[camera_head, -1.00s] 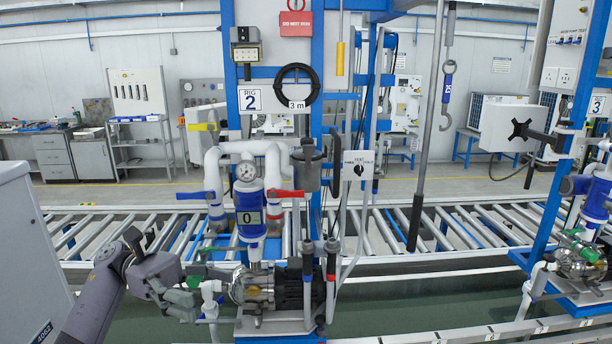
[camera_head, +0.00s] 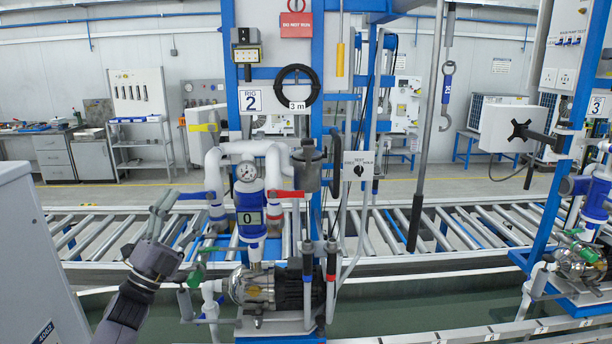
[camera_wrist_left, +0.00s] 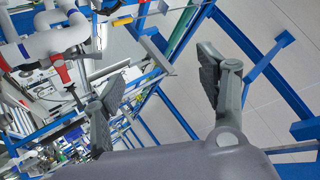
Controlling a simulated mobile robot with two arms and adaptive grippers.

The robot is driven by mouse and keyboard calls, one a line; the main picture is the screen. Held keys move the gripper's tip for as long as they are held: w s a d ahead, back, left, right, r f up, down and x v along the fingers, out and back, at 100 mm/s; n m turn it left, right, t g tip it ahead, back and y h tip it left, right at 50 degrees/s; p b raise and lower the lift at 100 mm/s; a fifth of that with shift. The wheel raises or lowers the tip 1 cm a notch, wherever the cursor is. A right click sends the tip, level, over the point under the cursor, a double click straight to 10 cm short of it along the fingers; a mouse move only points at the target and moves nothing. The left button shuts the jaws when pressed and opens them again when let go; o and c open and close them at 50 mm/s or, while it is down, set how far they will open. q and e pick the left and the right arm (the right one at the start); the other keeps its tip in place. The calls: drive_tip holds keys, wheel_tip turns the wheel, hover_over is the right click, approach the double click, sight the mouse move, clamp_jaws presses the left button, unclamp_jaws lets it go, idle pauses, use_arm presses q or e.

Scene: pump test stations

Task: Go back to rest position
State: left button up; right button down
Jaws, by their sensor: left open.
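My left gripper (camera_head: 160,213) is open and empty in the head view. It points up in front of the roller conveyor, left of the rig 2 pump. In the left wrist view its two fingers (camera_wrist_left: 160,85) are spread apart with nothing between them. The pump (camera_head: 270,288) sits at the base of rig 2, with a green-handled valve (camera_head: 195,274) on its left. The gripper is left of this valve and apart from it. My right gripper is not in either view.
The roller conveyor (camera_head: 480,228) runs across behind the rig. A gauge (camera_head: 247,172) and a red lever (camera_head: 286,194) stand above the pump. A grey cabinet (camera_head: 32,265) is close at the left. A hook (camera_head: 446,100) hangs right of the rig.

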use_arm(q)
drive_tip(key=w+a+f+n+g+y, duration=0.1)
drive_tip(key=w+a+f+n+y, duration=0.4)
drive_tip(key=n+y, duration=0.4)
drive_tip(key=w+a+f+n+g+y, duration=0.1)
drive_tip(key=w+a+f+n+y, duration=0.2)
drive_tip(key=a+f+n+y, duration=0.55)
drive_tip(key=s+d+f+n+g+h+b, duration=0.1)
drive_tip(key=s+d+f+g+b, duration=0.2)
drive_tip(key=f, duration=1.1)
drive_tip(key=s+d+f+n+g, duration=0.15)
drive_tip(key=s+f, duration=0.35)
drive_tip(key=f, duration=0.9)
drive_tip(key=s+d+f+n+g+h+b, duration=0.1)
drive_tip(key=s+d+f+g+b, duration=0.3)
drive_tip(key=f, duration=1)
drive_tip(key=s+d+f+g+b, duration=0.2)
drive_tip(key=s+f+g, duration=0.2)
drive_tip(key=s+f, duration=1.35)
drive_tip(key=s+d+f+g+b, duration=0.1)
drive_tip(key=s+d+f+g, duration=0.15)
drive_tip(key=s+f, duration=1.55)
drive_tip(key=s+d+f+g+b, duration=0.1)
drive_tip(key=s+f+g, duration=0.1)
drive_tip(key=s, duration=1.8)
drive_tip(key=shift+s+d+g+h+b, duration=0.2)
drive_tip(key=shift+d+g+h+b, duration=0.2)
drive_tip(key=shift+g, duration=0.5)
